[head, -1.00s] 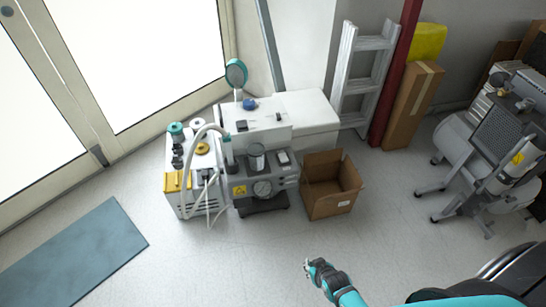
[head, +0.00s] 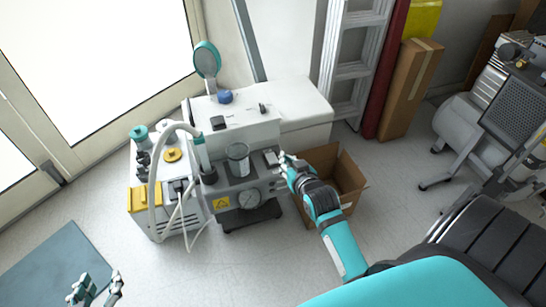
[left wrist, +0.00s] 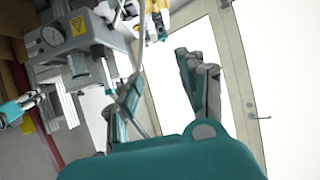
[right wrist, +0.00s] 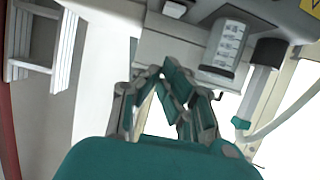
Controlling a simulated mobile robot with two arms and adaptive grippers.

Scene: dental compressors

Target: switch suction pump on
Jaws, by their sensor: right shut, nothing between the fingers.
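The suction pump (head: 262,183) is a grey unit with a round gauge, a yellow warning label and a clear jar (head: 238,160) on top. A small pale block, possibly its switch (head: 271,158), sits on its top right. My right gripper (head: 286,160) is shut and empty, close beside that block; contact cannot be told. My left gripper (head: 96,284) is open and empty at the lower left, away from the pump. The left wrist view shows the pump's gauge (left wrist: 52,36).
A white unit with a yellow box and hoses (head: 150,210) stands left of the pump. An open cardboard box (head: 348,170) is just right, under my right arm. A ladder (head: 350,60) leans behind. Floor in front is clear.

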